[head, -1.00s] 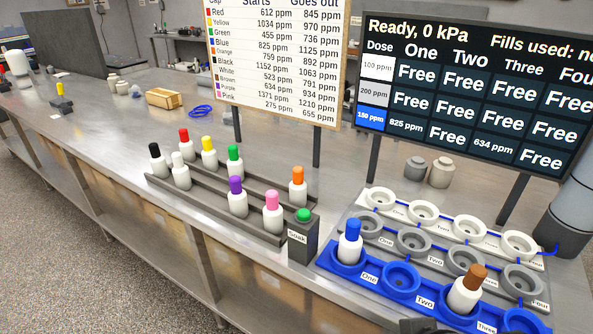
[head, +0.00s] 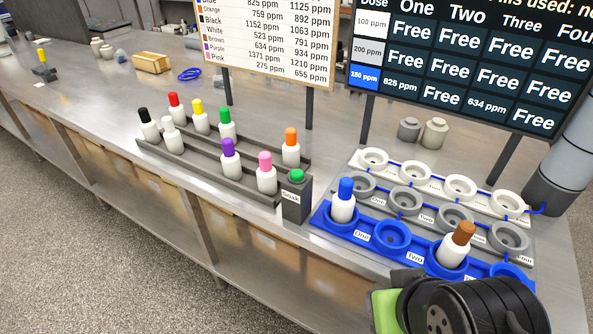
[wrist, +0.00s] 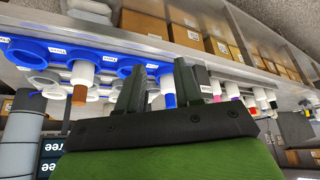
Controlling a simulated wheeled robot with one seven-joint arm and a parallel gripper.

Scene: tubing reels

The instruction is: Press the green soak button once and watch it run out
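The green soak button (head: 297,175) sits on top of a dark grey box labelled Soak (head: 296,204), at the right end of the bottle rack. It looks raised, and nothing touches it. The box also shows in the wrist view (wrist: 206,85), beyond the right finger. My gripper (wrist: 157,68) is open and empty, its two dark fingers apart. In the head view my arm is at the bottom right, in front of the blue tray (head: 350,228); the fingertips are not clear there. The display (head: 455,75) reads 825 ppm at One and 634 ppm at Three in the 150 ppm row, Free elsewhere.
A blue-capped bottle (head: 343,203) stands in blue-tray place One and a brown-capped bottle (head: 455,247) in Three. Grey and white trays (head: 350,158) behind are empty. The stepped rack (head: 205,180) holds several capped bottles. A chart (head: 270,50) stands behind. The bench's left is mostly clear.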

